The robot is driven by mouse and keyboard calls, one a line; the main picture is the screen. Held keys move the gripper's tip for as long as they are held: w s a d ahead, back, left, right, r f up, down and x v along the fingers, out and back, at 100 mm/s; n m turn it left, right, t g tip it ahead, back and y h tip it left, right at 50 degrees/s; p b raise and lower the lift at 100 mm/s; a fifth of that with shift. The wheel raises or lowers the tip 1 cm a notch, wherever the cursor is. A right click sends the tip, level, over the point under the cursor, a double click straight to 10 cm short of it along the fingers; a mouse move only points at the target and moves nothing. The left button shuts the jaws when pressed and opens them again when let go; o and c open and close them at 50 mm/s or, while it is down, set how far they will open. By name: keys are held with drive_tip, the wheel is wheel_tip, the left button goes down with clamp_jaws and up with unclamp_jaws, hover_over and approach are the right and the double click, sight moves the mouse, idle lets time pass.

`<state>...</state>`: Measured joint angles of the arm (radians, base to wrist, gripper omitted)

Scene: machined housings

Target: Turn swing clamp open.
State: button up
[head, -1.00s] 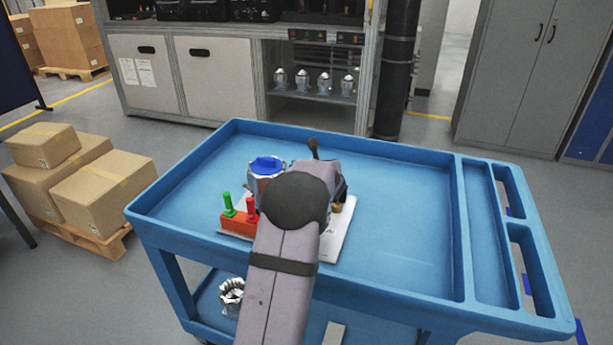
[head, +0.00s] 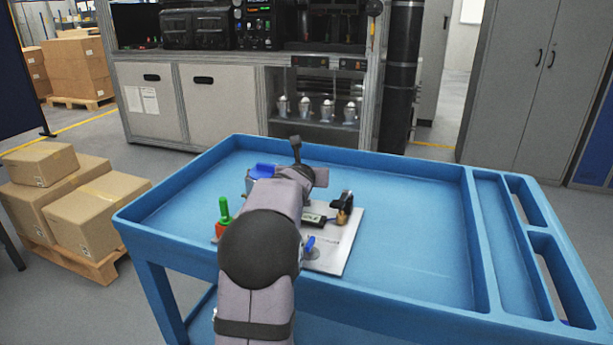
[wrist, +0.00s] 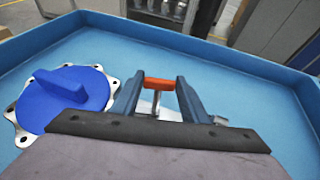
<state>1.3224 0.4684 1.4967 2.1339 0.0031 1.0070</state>
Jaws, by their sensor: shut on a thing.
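In the wrist view, my gripper (wrist: 160,92) has its two blue-grey fingers on either side of an orange handle (wrist: 159,84), shut on it. A metal part shows below the handle; I take this to be the swing clamp, but most of it is hidden by the gripper. To the left is a silver-rimmed housing (wrist: 22,142) with a blue knobbed cap (wrist: 75,100). The blue cap also shows in the head view (head: 262,171), partly behind my arm. The gripper's fingers and the orange handle are hidden by my arm in the head view.
A light plate (head: 345,246) on the blue cart (head: 410,240) carries a black clamp-like part with a brass tip (head: 345,204). A green peg (head: 224,210) stands left of my arm. The cart's right half is clear inside its raised rim.

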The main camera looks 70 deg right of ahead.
drive_tip(key=o, duration=1.1)
drive_tip(key=shift+c, duration=0.2)
drive_tip(key=t+p, duration=0.1)
drive_tip(key=p, duration=0.2)
drive_tip(key=shift+r+n, duration=0.15)
drive_tip(key=shift+n, duration=0.25)
drive_tip(key=n+t+p, duration=0.1)
drive_tip(key=p, duration=0.2)
drive_tip(key=n+t+y+p, duration=0.1)
drive_tip(key=p, duration=0.2)
drive_tip(key=shift+s+d+r+p, duration=0.1)
drive_tip(key=shift+s+r+p, duration=0.1)
drive_tip(key=shift+p, duration=0.2)
drive_tip(key=n+t+p, duration=0.1)
drive_tip(key=p, duration=0.2)
drive_tip(key=shift+s+y, duration=0.1)
drive_tip(key=shift+y, duration=0.3)
drive_tip(key=n+t+p, duration=0.1)
drive_tip(key=p, duration=0.2)
drive_tip(key=shift+s+d+f+y, duration=0.1)
drive_tip(key=shift+y, duration=0.3)
